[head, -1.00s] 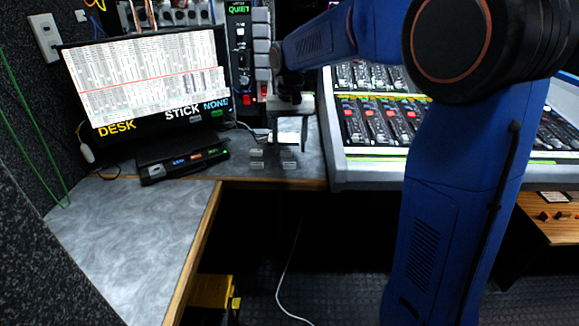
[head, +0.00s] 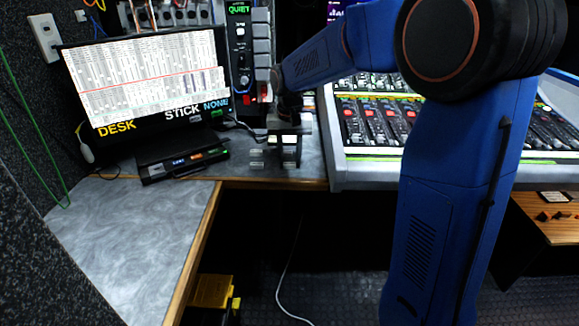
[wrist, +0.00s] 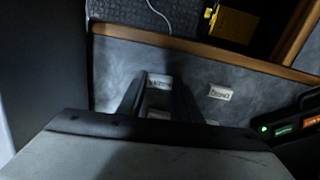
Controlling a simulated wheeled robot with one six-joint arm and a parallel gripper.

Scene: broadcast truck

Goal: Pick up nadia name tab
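Several small pale name tabs lie in a cluster on the grey desk. In the wrist view one tab (wrist: 159,82) sits between my fingertips, and another (wrist: 158,115) shows partly behind it, nearer the palm. A third tab (wrist: 220,93) lies apart, to the right of the fingers. Their lettering is too small and blurred to read surely, so I cannot tell which is nadia. In the head view, two tabs (head: 257,153) (head: 257,165) show left of my gripper (head: 287,156), which points down over the right-hand tabs. My gripper (wrist: 161,84) is open, with nothing visibly gripped.
A low black box with lit displays (head: 183,162) stands left of the tabs, below a monitor (head: 148,75). The mixing console (head: 375,125) is close on the right. The desk's wooden front edge (wrist: 205,52) is near the tabs. The left desk surface (head: 130,225) is clear.

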